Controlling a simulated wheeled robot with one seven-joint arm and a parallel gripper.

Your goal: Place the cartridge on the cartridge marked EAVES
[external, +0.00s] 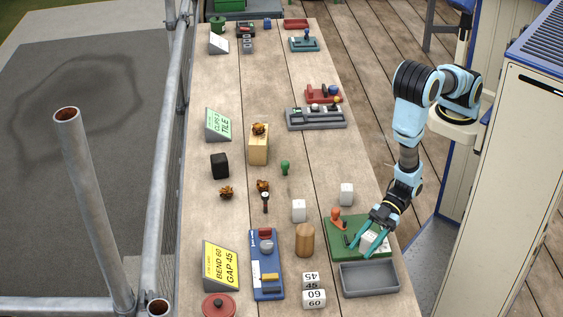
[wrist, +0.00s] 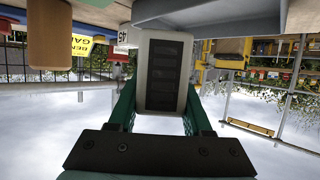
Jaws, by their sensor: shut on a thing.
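My gripper (external: 370,245) points down and left at the right side of the workbench. Its teal fingers are shut on a white cartridge (external: 373,241), over or in the green tray (external: 335,226); I cannot tell if it touches the tray. In the wrist view the cartridge (wrist: 162,70) sits between both fingers, showing a dark ribbed panel in a pale frame. Two other white blocks stand on the bench, one left of the tray (external: 299,211) and one behind it (external: 346,194). No EAVES marking is legible on any of them.
A grey empty tray (external: 369,279) lies in front of the green one. White blocks numbered 45 and 60 (external: 314,299), a wooden cylinder (external: 305,241) and a blue tray (external: 266,264) stand to the left. An orange-red knobbed piece (external: 337,215) is on the green tray.

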